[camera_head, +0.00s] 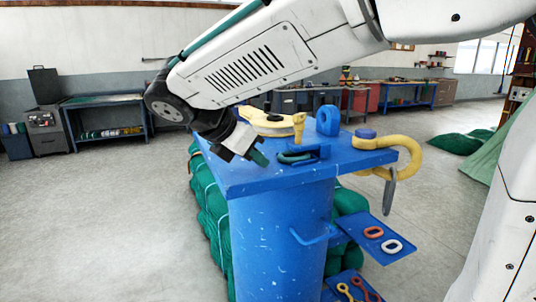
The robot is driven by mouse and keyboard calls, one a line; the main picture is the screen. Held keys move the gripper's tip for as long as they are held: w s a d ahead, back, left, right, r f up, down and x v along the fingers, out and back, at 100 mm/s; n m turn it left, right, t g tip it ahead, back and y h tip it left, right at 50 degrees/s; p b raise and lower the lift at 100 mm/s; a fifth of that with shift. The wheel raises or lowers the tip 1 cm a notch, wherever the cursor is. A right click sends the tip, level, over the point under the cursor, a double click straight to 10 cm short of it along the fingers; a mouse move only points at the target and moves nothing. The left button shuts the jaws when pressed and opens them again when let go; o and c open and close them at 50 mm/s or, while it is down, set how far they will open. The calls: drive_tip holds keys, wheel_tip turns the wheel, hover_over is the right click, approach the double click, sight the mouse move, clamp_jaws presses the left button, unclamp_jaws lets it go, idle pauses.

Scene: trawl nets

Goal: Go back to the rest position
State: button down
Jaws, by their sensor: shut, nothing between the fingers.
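My white arm reaches in from the upper right and bends down to my gripper (258,156). My gripper points down at the left part of the blue stand's top (240,182). It is shut and holds nothing. It looks close to the top, but I cannot tell whether it touches. A yellow fitting (272,124) sits on the top just behind it, partly hidden by my arm. A blue holder with a dark green ring (297,157) lies right of my gripper.
A yellow hook (408,160) sticks out at the stand's right. Small side shelves (366,236) hold red, white and yellow links. Green net bundles (208,205) surround the stand's base. Workbenches (105,100) line the back wall. The grey floor at left is clear.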

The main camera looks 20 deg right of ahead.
drive_tip(key=v, duration=1)
drive_tip(key=s+d+f+m+g+y, duration=0.25)
drive_tip(key=s+d+f+m, duration=0.35)
drive_tip(key=s+d+m, duration=0.3)
drive_tip(key=s+d+f+m+t+y, duration=0.1)
drive_tip(key=s+d+f+m+y, duration=0.2)
drive_tip(key=s+f+m+y, duration=0.3)
drive_tip(key=s+f+m, duration=0.5)
drive_tip(key=m, duration=0.1)
drive_tip(key=shift+s+f, duration=0.15)
drive_tip(key=shift+s, duration=0.15)
